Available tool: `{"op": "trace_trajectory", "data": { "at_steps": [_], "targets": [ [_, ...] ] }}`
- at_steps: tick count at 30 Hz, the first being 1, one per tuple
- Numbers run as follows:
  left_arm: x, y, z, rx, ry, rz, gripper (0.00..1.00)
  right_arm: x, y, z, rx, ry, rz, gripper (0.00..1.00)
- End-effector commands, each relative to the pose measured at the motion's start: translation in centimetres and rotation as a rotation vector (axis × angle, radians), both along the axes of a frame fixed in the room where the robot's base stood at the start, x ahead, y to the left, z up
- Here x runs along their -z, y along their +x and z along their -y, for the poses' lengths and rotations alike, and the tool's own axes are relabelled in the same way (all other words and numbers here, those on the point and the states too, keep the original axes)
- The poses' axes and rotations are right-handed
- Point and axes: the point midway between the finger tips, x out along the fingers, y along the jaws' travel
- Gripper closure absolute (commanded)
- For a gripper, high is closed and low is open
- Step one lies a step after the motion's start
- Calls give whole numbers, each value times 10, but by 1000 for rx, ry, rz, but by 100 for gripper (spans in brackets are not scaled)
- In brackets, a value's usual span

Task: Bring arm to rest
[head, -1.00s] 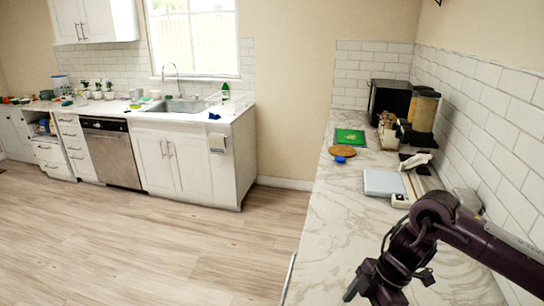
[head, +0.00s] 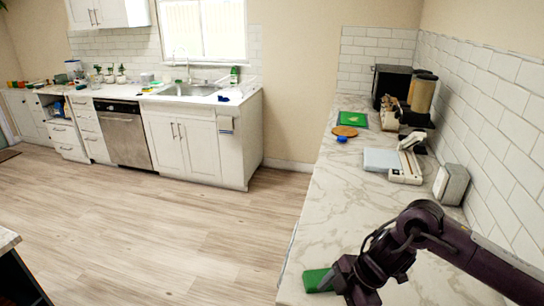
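My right arm, dark purple, comes in from the right over the marble counter (head: 335,215). My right gripper (head: 328,284) is low over the near left part of the counter. A small green object (head: 315,281) is at its fingertips, on or just above the counter. The fingers are small and partly hidden by the wrist, so I cannot tell whether they grip the green object or only touch it. My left arm and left gripper are not in view.
A counter corner (head: 8,240) shows at lower left. The wooden floor (head: 180,230) between is open.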

Motion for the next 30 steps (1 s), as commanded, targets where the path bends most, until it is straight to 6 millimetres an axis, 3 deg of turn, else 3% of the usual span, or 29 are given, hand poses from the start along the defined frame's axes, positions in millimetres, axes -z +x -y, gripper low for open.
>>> {"op": "trace_trajectory", "data": {
  "at_steps": [9,13,17,20,22,26,30],
  "targets": [
    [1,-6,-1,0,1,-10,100,11,-11,-96,-19,165,191,22],
    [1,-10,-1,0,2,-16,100,-2,-17,-143,73,281,296,22],
    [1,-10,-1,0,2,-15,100,-23,-17,-163,267,375,370,22],
    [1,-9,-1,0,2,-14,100,-34,-14,-154,470,405,382,22],
    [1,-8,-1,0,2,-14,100,-36,-15,-137,628,400,365,22],
    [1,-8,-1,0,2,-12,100,-24,-25,-86,931,336,281,22],
    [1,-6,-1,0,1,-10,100,-2,-51,-35,1175,233,163,22]
  ]
}}
